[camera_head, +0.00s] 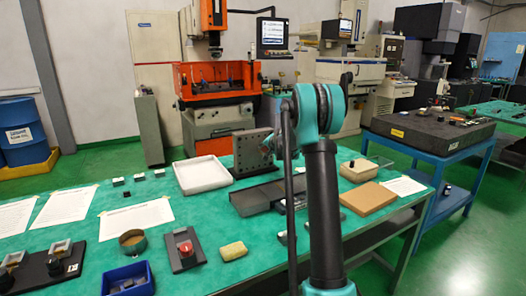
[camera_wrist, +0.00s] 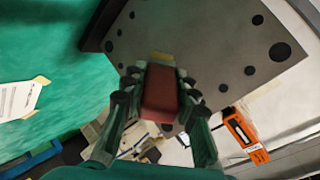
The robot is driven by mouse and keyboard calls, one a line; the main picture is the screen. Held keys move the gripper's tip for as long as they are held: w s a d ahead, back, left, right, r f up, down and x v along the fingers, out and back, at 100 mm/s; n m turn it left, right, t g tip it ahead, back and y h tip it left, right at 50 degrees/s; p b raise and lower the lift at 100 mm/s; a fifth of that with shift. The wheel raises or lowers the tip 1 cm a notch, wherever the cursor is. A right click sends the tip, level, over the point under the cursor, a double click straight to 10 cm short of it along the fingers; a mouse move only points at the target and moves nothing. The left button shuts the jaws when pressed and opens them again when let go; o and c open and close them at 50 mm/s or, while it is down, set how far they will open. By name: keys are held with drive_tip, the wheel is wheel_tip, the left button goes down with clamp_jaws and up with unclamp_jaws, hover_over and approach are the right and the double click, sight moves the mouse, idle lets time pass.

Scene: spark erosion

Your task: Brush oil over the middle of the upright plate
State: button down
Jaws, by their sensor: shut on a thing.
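The upright plate (camera_head: 243,150) is a grey slab with several dark holes, standing at the back of the green table. In the wrist view the plate (camera_wrist: 205,50) fills the upper middle, tilted in the picture. My gripper (camera_wrist: 160,78) is shut on a red-brown brush (camera_wrist: 160,95). The brush's pale yellow end points at the plate face, close to it; I cannot tell whether it touches. In the head view my arm hides most of the gripper and the brush. A round open tin (camera_head: 132,236) stands at the table's front left; its contents are unclear.
A white tray (camera_head: 203,187) lies left of the plate and a dark flat tray (camera_head: 250,202) lies in front of it. A brown board (camera_head: 368,198) and a beige container (camera_head: 358,174) are at right. A sponge (camera_head: 233,250) and a blue bin (camera_head: 128,287) are nearer.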

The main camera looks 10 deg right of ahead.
drive_tip(key=shift+w+d+r, duration=0.6)
drive_tip(key=shift+d, duration=1.25)
drive_tip(key=shift+s+a, duration=0.25)
drive_tip(key=shift+a, duration=0.55)
drive_tip(key=shift+s+a, duration=0.2)
drive_tip(key=shift+a, duration=0.55)
drive_tip(key=shift+s+a, duration=0.25)
drive_tip(key=shift+a, duration=0.55)
drive_tip(key=shift+s+a, duration=1.25)
drive_tip(key=shift+a, duration=2.1)
drive_tip(key=shift+w+d+r, duration=0.2)
drive_tip(key=shift+d+r, duration=0.05)
drive_tip(key=shift+d, duration=0.4)
drive_tip(key=shift+w+d+r, duration=0.2)
drive_tip(key=shift+w+d, duration=0.05)
drive_tip(key=shift+d, duration=0.35)
drive_tip(key=shift+w+d+r, duration=0.2)
drive_tip(key=shift+d+r, duration=0.05)
drive_tip(key=shift+d, duration=0.4)
drive_tip(key=shift+d, duration=0.1)
drive_tip(key=w+d, duration=0.2)
drive_tip(key=d, duration=0.5)
drive_tip(key=shift+w+d, duration=0.2)
drive_tip(key=shift+w, duration=0.1)
